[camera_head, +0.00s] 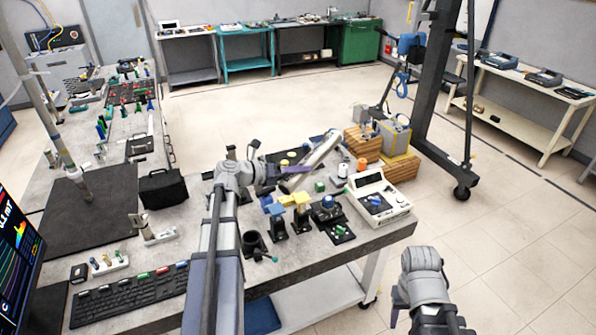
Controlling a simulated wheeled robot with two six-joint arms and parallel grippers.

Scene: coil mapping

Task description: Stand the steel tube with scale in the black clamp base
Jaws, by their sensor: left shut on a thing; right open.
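The steel tube with scale (318,156) is a pale, shiny cylinder at the back of the near bench, lying at a slant in the picture. Its near end points to the lower left. My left gripper (284,175) is shut on the tube near that end; the fingers partly hide it. I cannot tell whether the tube touches the bench. The black clamp base (254,244) with a green-tipped side knob stands on the bench, nearer than the tube, and looks empty. My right gripper (420,268) is open and empty, over the floor off the bench's right edge.
Yellow-topped and blue-topped black stands (279,222) stand right of the clamp base. A white meter box (379,199) sits at the bench's right end. Wooden blocks (366,143) are behind it. A black bag (162,188) and keyboard (129,296) lie left of my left arm.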

